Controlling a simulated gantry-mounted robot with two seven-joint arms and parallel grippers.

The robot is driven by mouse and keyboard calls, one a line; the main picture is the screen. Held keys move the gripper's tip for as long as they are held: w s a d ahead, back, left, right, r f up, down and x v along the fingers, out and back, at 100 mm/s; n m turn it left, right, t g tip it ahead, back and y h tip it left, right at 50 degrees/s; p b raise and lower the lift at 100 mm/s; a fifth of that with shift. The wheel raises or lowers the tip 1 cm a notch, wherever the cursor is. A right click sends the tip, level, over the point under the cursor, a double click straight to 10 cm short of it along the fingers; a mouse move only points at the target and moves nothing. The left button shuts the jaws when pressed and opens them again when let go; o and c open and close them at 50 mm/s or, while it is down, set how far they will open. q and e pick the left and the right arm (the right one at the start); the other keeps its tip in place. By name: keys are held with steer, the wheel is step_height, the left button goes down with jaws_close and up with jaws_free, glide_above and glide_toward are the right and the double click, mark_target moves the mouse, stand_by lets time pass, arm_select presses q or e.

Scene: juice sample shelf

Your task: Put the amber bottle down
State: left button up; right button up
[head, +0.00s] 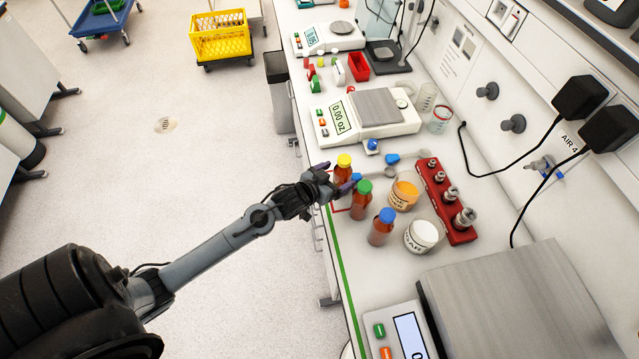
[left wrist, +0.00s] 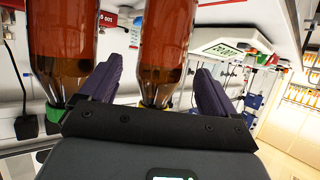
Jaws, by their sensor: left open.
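Three amber bottles stand on the bench in the head view: one with a yellow cap (head: 344,172), one with a green cap (head: 361,206), one with a blue cap (head: 380,232). My left gripper (head: 341,184) is open, with its purple fingers around the yellow-capped bottle. In the left wrist view, which looks upside down, the yellow-capped bottle (left wrist: 165,45) shows between the spread fingers of the left gripper (left wrist: 160,88). The green-capped bottle (left wrist: 62,45) is outside them, beside one finger. The bottle bases are out of that view. My right gripper is not in view.
An orange-filled jar (head: 404,194), a white jar (head: 421,237) and a red block with metal weights (head: 446,200) stand close to the right of the bottles. A balance (head: 366,118) stands behind. Another balance (head: 520,300) stands in front. The bench's left edge is close to the bottles.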

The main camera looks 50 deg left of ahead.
arm_select(q)
steer(key=v, duration=0.8)
steer(key=s+d+f+m+g, duration=0.1)
steer(key=s+d+g, duration=0.4)
steer(key=s, duration=0.4)
steer(key=s+d+f+m+g, duration=0.1)
steer(key=s+d+g, duration=0.4)
steer(key=s+d, duration=0.2)
steer(key=s, duration=0.2)
steer(key=shift+s+d+h, duration=0.25)
steer(key=shift+s+h, duration=0.05)
steer(key=shift+s, duration=0.1)
